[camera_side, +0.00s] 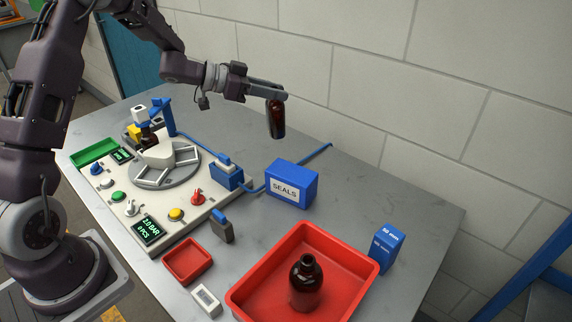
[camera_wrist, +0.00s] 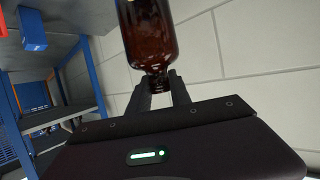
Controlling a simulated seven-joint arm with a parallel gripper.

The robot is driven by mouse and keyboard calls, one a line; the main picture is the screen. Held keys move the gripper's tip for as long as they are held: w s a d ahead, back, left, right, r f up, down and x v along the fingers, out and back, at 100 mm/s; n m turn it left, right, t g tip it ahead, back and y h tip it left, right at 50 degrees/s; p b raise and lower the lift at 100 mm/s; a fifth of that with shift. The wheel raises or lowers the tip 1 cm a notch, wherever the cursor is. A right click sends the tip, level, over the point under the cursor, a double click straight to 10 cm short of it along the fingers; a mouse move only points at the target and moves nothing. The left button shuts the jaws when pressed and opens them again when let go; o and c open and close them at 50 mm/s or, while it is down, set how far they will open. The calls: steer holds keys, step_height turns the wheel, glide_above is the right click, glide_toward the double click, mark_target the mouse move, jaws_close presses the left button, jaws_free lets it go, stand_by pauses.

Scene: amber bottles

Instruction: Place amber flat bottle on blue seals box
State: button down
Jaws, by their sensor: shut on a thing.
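An amber bottle (camera_side: 277,120) hangs upright in the air below my gripper (camera_side: 275,92) in the side view, with its top between the fingers. My gripper is shut on it. In the wrist view the amber bottle (camera_wrist: 148,35) fills the upper middle, its narrower end between the two dark fingertips (camera_wrist: 161,88). The blue seals box (camera_side: 291,184), with a white SEALS label, stands on the table, below and slightly right of the bottle in the side view. The bottle is clear of the box. Whether the held bottle is flat in section is hard to tell.
A red tray (camera_side: 245,297) holds another amber bottle (camera_side: 305,285). A blue box (camera_side: 387,249) stands right of it. The white control station (camera_side: 140,222) with a rotary plate and blue parts lies left of the seals box. Bare table (camera_side: 360,205) lies right of the seals box.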

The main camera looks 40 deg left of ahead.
steer(key=s+d+r+m+g+h, duration=0.2)
steer(key=d+m, duration=0.1)
steer(key=d, duration=0.4)
step_height(320, 180, down, 9)
steer(key=shift+d+f, duration=0.15)
steer(key=shift+d, duration=0.15)
steer(key=shift+s+f, duration=0.1)
steer(key=c, duration=1.2)
jaws_free()
